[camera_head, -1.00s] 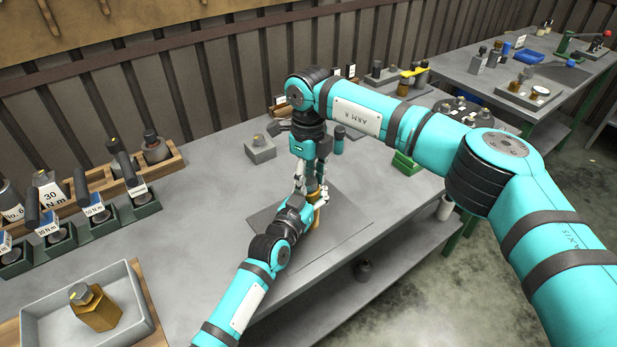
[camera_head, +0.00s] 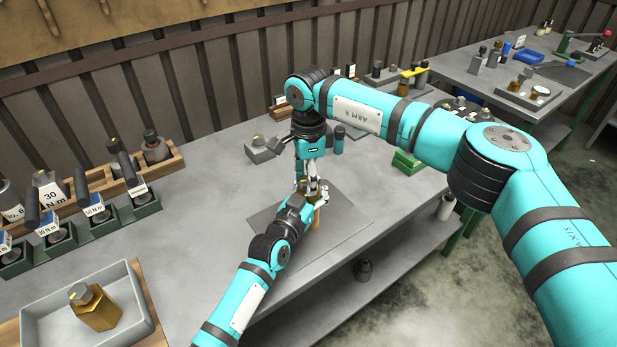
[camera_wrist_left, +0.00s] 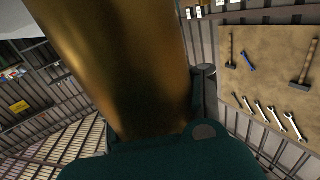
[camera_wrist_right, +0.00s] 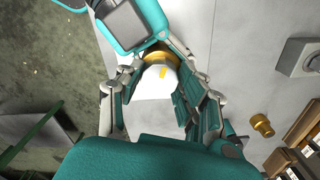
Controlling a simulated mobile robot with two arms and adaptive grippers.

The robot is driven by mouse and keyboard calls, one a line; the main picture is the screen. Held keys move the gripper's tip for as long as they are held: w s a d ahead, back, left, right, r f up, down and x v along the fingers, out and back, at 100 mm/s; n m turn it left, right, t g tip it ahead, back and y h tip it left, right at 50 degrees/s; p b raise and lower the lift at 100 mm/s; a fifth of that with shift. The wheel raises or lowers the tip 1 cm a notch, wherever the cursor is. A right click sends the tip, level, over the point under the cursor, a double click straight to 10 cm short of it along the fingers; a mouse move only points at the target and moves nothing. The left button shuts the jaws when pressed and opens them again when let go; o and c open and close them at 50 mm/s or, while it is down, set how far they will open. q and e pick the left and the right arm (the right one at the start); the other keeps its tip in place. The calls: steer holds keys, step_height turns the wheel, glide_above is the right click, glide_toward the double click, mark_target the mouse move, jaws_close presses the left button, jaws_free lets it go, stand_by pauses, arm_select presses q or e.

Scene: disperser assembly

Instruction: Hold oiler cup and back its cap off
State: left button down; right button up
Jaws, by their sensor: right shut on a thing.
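The brass oiler cup (camera_head: 316,218) stands upright over the grey mat, partly hidden by my grippers. Its brass body fills much of the left wrist view (camera_wrist_left: 115,60). My left gripper (camera_head: 314,212) comes in from the left and is shut around the body. My right gripper (camera_head: 311,187) points down from above and is shut on the cap. In the right wrist view the pale cap (camera_wrist_right: 156,80), with a yellow mark, sits between the right fingers, with a brass rim beside it. I cannot tell whether the cap has lifted from the body.
A second brass cup with a grey cap (camera_head: 95,308) lies in a pale tray (camera_head: 142,305) at the lower left. Labelled tools stand in racks (camera_head: 145,208) on the left. A grey block (camera_head: 260,150) stands behind my grippers. The bench front edge is close to the mat (camera_head: 345,238).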

steer(key=shift+w+d+n, duration=0.1)
steer(key=shift+n, duration=0.3)
steer(key=o, duration=1.2)
steer(key=shift+c, duration=0.2)
step_height(320, 180, up, 12)
arm_select(q)
steer(key=c, duration=0.8)
jaws_free()
steer(key=shift+o, duration=0.2)
